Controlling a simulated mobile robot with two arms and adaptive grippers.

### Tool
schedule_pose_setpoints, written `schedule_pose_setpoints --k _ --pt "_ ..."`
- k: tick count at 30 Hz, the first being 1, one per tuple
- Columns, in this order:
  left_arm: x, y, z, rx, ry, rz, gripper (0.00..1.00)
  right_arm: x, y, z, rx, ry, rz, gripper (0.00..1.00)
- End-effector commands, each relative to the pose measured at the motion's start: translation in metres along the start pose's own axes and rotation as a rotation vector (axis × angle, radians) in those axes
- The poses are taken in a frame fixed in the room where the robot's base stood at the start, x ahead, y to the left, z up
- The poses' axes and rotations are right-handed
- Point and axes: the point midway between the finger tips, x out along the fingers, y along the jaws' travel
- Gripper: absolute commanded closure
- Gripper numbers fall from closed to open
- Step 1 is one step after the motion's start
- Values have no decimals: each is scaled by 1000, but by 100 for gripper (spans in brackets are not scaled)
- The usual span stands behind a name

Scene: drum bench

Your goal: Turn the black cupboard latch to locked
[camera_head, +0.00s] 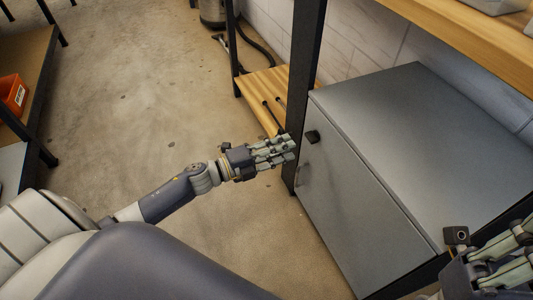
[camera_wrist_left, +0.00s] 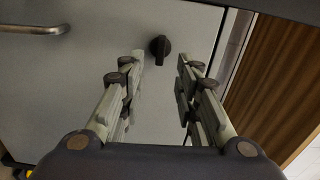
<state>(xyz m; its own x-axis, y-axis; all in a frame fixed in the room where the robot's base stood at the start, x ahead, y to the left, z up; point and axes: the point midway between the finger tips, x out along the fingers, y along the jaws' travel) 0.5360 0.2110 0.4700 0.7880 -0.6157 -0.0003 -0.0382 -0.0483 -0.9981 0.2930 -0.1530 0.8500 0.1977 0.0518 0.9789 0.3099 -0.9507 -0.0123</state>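The black latch (camera_head: 312,137) sits on the front door of the grey cupboard (camera_head: 346,205), near the door's upper left corner. In the left wrist view the black latch (camera_wrist_left: 160,47) is a round base with a knob that looks upright, tilted slightly. My left gripper (camera_head: 287,149) is open and empty, just left of the latch. In the left wrist view its fingers (camera_wrist_left: 160,62) stand apart with the latch between and beyond their tips, not touching. My right gripper (camera_head: 525,247) is at the lower right above the cupboard's end, partly cut off; its opening is unclear.
A metal door handle (camera_wrist_left: 34,29) is on the cupboard door. A dark upright post (camera_head: 303,75) stands beside the cupboard's left edge. A wooden shelf (camera_head: 257,98) lies behind the left gripper. The floor (camera_head: 130,110) to the left is free.

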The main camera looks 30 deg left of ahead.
Motion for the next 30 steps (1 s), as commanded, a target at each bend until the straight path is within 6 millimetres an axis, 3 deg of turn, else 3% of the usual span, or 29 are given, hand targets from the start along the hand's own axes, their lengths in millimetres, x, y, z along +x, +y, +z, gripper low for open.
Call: schedule_pose_setpoints --k 3,10,30 --pt "-22 1 0 -1 0 3 70 0 0 0 0 1 -1 100" --pt "-47 1 0 -2 0 1 70 0 0 0 0 1 -1 100" --pt "-52 0 0 0 1 0 70 0 0 0 0 1 -1 100"
